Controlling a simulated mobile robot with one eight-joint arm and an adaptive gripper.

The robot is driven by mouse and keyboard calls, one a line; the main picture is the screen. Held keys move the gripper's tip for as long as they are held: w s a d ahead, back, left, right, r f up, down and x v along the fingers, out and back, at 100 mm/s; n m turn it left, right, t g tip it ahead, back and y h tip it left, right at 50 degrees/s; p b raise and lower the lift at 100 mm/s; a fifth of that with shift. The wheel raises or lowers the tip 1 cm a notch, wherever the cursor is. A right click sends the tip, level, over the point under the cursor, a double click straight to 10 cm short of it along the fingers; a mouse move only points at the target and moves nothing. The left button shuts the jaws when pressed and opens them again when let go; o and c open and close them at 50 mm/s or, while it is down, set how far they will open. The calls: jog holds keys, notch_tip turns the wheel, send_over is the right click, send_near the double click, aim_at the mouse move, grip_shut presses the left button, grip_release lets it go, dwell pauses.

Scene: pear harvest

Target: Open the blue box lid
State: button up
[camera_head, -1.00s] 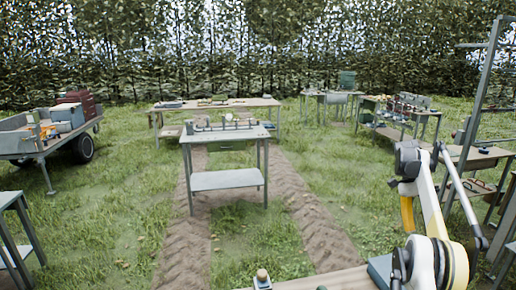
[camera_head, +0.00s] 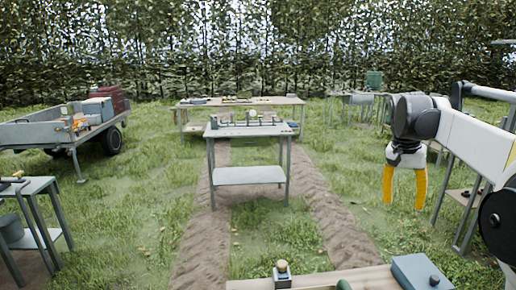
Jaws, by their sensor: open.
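A blue-grey box (camera_head: 420,271) sits at the right end of the wooden table nearest me, at the bottom right. Its flat top looks closed, and the lower frame edge cuts off part of it. A dark rounded item overlaps its front in the picture. My gripper (camera_head: 404,200) hangs with its yellow fingers pointing down and spread apart, empty. It shows above the box in the picture, apart from it. A lighter blue box (camera_head: 97,107) stands on the trailer at the left. I cannot tell the state of its lid.
The near table (camera_head: 350,277) also holds a small jar-like item (camera_head: 282,274). A grey metal table (camera_head: 249,175) stands ahead on the dirt track, with a long wooden table (camera_head: 240,102) behind it. The trailer (camera_head: 40,134) and another table (camera_head: 28,188) are at left. Grass between them is clear.

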jog(key=s+a+f+n+t+y+b, duration=0.1)
jog(key=s+a+f+n+t+b, duration=0.1)
jog(key=s+a+f, duration=0.5)
jog(key=s+a+f+n+t+y+b, duration=0.1)
jog(key=s+a+f+n+t, duration=0.4)
jog(key=s+a, duration=0.8)
jog(key=s+f+n+b, duration=0.1)
jog(key=s+f, duration=0.2)
jog(key=shift+s+a+f, duration=0.3)
jog(key=shift+s+a, duration=0.05)
